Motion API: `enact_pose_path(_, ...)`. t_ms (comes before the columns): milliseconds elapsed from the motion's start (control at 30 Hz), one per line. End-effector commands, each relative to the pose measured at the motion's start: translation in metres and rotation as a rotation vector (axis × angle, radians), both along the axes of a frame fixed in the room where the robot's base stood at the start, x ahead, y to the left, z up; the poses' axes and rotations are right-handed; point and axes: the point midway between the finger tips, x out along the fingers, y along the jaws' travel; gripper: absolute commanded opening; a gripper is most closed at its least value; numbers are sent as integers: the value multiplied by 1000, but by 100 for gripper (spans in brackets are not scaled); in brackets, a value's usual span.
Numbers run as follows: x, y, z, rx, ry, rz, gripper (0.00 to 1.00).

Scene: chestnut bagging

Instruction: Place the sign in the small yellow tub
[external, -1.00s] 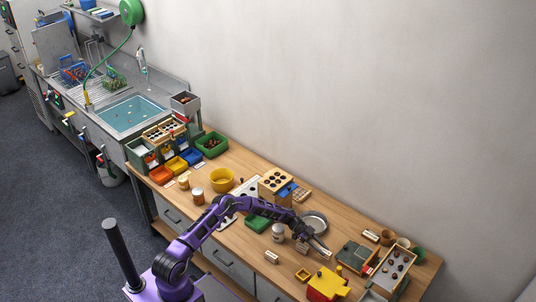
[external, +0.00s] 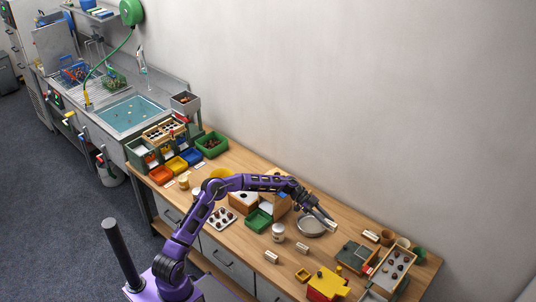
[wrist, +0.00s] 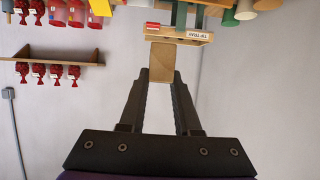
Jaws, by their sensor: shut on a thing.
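My gripper (external: 326,221) is shut on a small pale piece that I take to be the sign (external: 332,228), held above the table near the round metal dish. In the wrist view, the sign (wrist: 162,62) shows as a plain tan rectangle between the fingertips of my gripper (wrist: 162,78). Its lettering cannot be read. A small square yellow tub (external: 302,275) stands near the table's front edge, left of the yellow box and apart from my gripper.
The metal dish (external: 311,226), white jar (external: 278,233) and green tray (external: 259,219) stand near my arm. Small white blocks (external: 271,257) lie near the front edge. The yellow box (external: 325,284) and a chestnut tray (external: 395,270) crowd the right end.

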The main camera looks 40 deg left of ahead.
Motion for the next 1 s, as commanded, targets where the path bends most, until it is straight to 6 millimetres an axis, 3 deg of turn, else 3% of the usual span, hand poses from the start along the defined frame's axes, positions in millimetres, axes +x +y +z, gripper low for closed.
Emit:
enact_pose_path(100,0,0,29,0,-4,1,0)
enact_pose_path(267,0,0,58,-1,-3,0,0)
enact_pose_path(567,33,61,52,6,2,145,0)
enact_pose_path(767,62,134,50,11,7,304,0)
enact_pose_path(1000,93,259,49,15,11,566,0)
